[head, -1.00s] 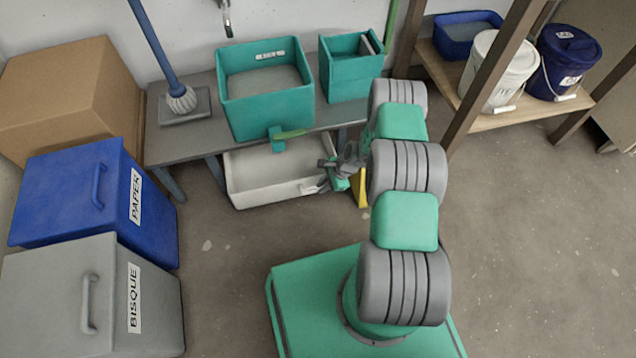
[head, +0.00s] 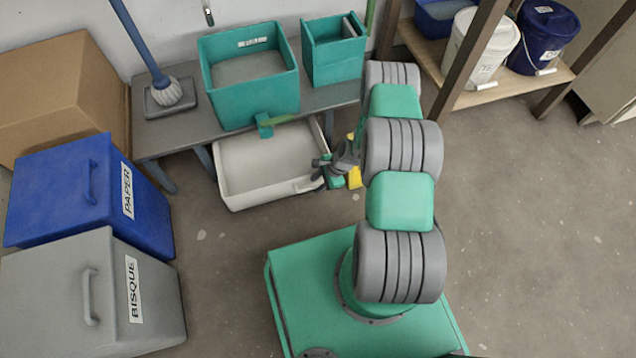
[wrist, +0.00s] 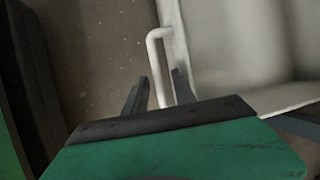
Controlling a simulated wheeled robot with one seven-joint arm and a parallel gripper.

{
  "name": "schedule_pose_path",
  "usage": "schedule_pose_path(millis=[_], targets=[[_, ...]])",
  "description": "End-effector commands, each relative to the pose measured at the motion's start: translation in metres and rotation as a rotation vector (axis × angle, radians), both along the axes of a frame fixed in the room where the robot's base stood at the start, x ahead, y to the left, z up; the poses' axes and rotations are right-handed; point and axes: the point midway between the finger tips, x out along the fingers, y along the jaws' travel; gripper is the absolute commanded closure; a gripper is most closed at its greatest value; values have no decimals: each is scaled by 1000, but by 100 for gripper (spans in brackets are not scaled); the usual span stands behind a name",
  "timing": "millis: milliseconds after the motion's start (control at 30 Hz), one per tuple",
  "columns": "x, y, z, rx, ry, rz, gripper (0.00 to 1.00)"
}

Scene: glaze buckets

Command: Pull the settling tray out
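The settling tray (head: 262,163) is a pale, shallow, empty-looking tray low down below the grey bench, and much of its inside shows in front of the bench edge. Its back part is hidden under the bench. My gripper (head: 318,180) is at the right end of the tray's front side. In the wrist view the tray (wrist: 232,45) is at the upper right, and its white bar handle (wrist: 158,60) runs down between the two dark fingers of my gripper (wrist: 158,88). The fingers are close on either side of the handle.
A teal bin (head: 252,85) and a smaller teal box (head: 333,52) stand on the bench (head: 180,130). A blue PAPER bin (head: 65,200) and a grey BISQUE bin (head: 70,300) stand at left. Buckets stand on a wooden shelf (head: 500,88). Floor before the tray is clear.

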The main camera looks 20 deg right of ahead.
Motion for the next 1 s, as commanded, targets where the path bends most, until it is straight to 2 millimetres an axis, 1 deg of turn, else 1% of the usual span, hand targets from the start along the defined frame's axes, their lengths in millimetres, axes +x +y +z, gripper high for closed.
schedule_pose_path(millis=[267,367,500,600,700,1000], targets=[[-1,-1,2,2,1,-1,66],[-2,-6,15,2,-1,-3,66],[-6,-17,44,1,-1,-5,66],[-10,-25,60,1,-1,-3,66],[-12,-29,70,1,-1,-3,66],[-14,-30,71,2,1,-1,66]])
